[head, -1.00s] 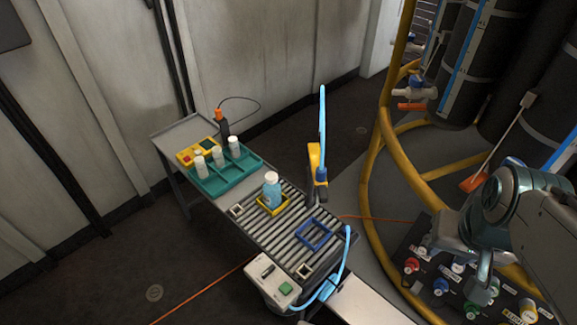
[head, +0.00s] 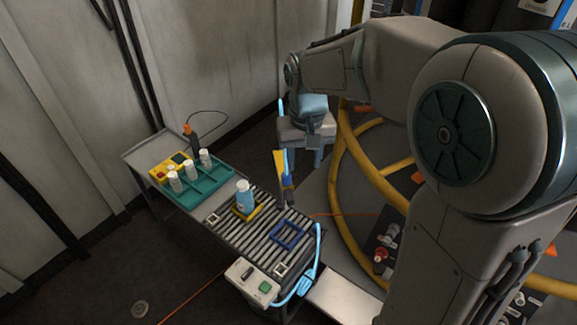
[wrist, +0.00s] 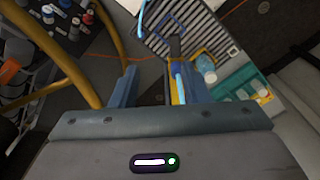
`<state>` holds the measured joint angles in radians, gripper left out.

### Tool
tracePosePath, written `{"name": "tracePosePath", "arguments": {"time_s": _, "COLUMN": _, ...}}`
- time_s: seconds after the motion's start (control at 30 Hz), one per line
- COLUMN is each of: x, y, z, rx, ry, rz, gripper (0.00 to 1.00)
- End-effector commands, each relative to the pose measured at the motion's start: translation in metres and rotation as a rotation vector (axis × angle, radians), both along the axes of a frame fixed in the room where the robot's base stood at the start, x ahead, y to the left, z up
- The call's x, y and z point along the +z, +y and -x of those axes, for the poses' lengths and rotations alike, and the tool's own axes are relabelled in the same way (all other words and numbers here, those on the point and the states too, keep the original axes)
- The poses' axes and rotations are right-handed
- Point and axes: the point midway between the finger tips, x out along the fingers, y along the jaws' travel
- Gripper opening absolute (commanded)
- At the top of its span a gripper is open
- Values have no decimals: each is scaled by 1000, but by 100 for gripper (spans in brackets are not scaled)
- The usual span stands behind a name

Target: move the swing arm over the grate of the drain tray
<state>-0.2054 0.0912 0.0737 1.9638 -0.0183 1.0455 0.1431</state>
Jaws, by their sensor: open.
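The swing arm (head: 280,163) is a yellow piece with a blue joint and a light-blue hose, on a grey post at the far right edge of the drain tray (head: 262,250). The tray's top is a slatted grey grate. My gripper (head: 303,160) is open, pointing down just above and beside the swing arm. In the wrist view the yellow arm and hose (wrist: 179,82) show between the open fingers (wrist: 162,88), nearer the right finger. I cannot tell whether they touch. The gripper hides part of the hose.
A blue square frame (head: 288,246) lies on the grate. A bottle with blue liquid (head: 245,198) stands at a yellow frame (head: 256,215). A teal rack (head: 217,173) with white bottles is behind left. A control box (head: 241,284) is in front; yellow rails (head: 347,150) curve to the right.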

Motion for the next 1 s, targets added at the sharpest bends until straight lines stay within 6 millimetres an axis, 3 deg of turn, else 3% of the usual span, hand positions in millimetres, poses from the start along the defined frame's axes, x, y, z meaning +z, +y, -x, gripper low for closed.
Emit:
{"name": "tracePosePath", "arguments": {"time_s": 0.13, "x": -1, "y": 23, "z": -20, "rx": 24, "ry": 31, "rz": 2, "gripper": 42}}
{"name": "tracePosePath", "arguments": {"time_s": 0.37, "x": -13, "y": 32, "z": -27, "rx": 32, "ry": 45, "rz": 4, "gripper": 42}}
{"name": "tracePosePath", "arguments": {"time_s": 0.8, "x": -98, "y": 31, "z": -25, "rx": 32, "ry": 48, "rz": 5, "gripper": 42}}
{"name": "tracePosePath", "arguments": {"time_s": 1.0, "x": -129, "y": 31, "z": -26, "rx": 31, "ry": 45, "rz": 4, "gripper": 42}}
